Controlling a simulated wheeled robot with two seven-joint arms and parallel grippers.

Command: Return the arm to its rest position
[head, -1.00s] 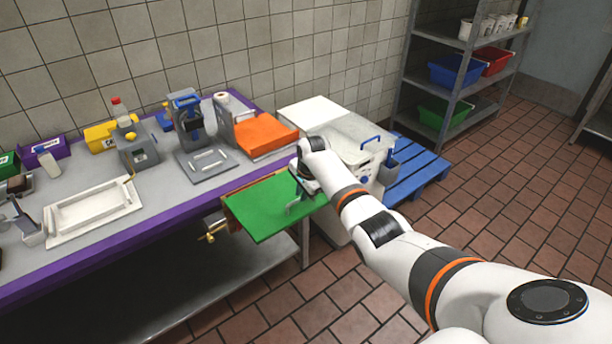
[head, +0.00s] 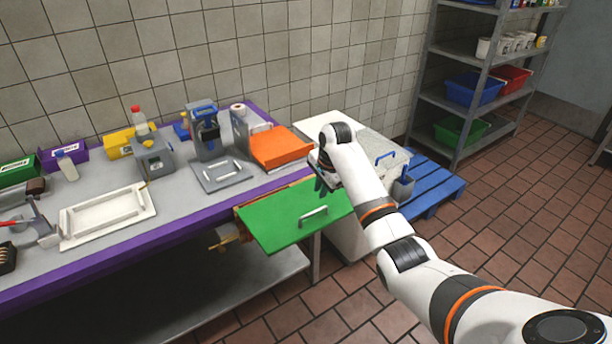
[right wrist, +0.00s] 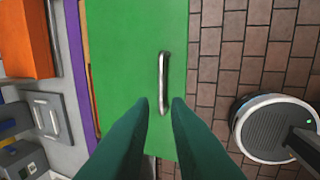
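My right arm reaches in from the lower right of the head view. Its gripper (head: 322,183) is partly hidden behind my wrist, above the far right part of a green panel (head: 272,222). In the right wrist view the two dark green fingers (right wrist: 162,103) stand apart with nothing held between them. The panel's metal handle (head: 313,216) is clear of the gripper in the head view. It also shows beyond the fingertips in the right wrist view (right wrist: 163,75). My left gripper is out of view.
A white bin unit (head: 375,140) stands close behind my right wrist. A blue pallet (head: 437,180) and open floor lie right.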

